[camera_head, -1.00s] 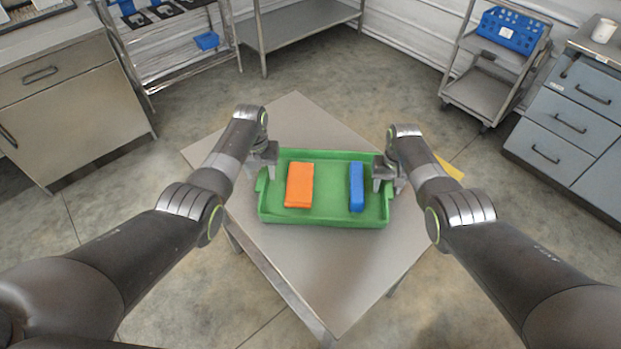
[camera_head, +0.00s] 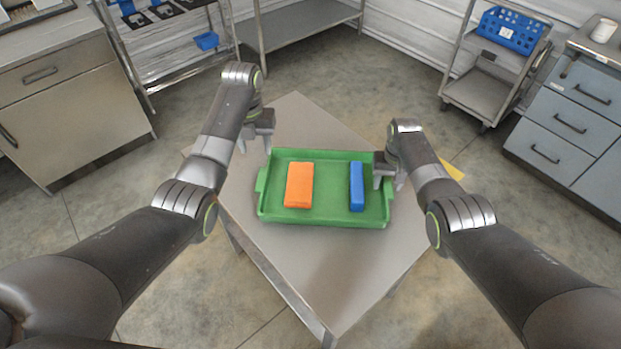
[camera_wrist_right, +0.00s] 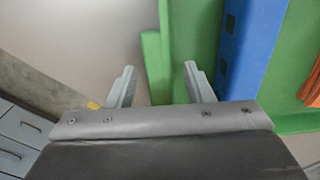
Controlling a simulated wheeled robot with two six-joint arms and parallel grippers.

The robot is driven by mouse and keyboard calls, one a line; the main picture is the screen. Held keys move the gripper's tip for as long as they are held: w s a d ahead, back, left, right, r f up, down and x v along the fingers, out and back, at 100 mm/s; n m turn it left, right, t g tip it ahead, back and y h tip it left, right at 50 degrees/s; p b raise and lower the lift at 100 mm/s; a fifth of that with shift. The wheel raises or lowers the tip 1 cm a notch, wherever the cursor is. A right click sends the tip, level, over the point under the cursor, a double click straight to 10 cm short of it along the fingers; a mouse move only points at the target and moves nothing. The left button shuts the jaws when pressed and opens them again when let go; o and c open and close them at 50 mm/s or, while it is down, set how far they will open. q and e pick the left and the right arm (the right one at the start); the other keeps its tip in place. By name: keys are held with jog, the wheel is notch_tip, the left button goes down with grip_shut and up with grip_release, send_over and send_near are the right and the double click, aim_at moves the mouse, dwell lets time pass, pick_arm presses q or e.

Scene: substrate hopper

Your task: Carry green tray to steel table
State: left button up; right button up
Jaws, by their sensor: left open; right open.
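The green tray (camera_head: 330,217) rests flat on the steel-grey table (camera_head: 325,270) in the head view. An orange block (camera_head: 299,185) and a blue block (camera_head: 357,186) lie in it, apart from each other. My left gripper (camera_head: 254,148) is open and empty, above and off the tray's left end. My right gripper (camera_head: 385,181) is open at the tray's right end. In the right wrist view its fingers (camera_wrist_right: 160,88) stand on either side of the tray's end wall and handle (camera_wrist_right: 155,65); I cannot tell whether they touch.
A wire rack (camera_head: 165,50) and a steel bench (camera_head: 300,22) stand at the back. A cart (camera_head: 480,95) with a blue basket (camera_head: 511,30) is at the back right. Drawer units stand at left and right. Bare floor surrounds the table.

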notch_tip(320, 180, up, 10)
jog(key=shift+r, duration=0.25)
jog(key=shift+f, duration=0.1)
dwell(0.5)
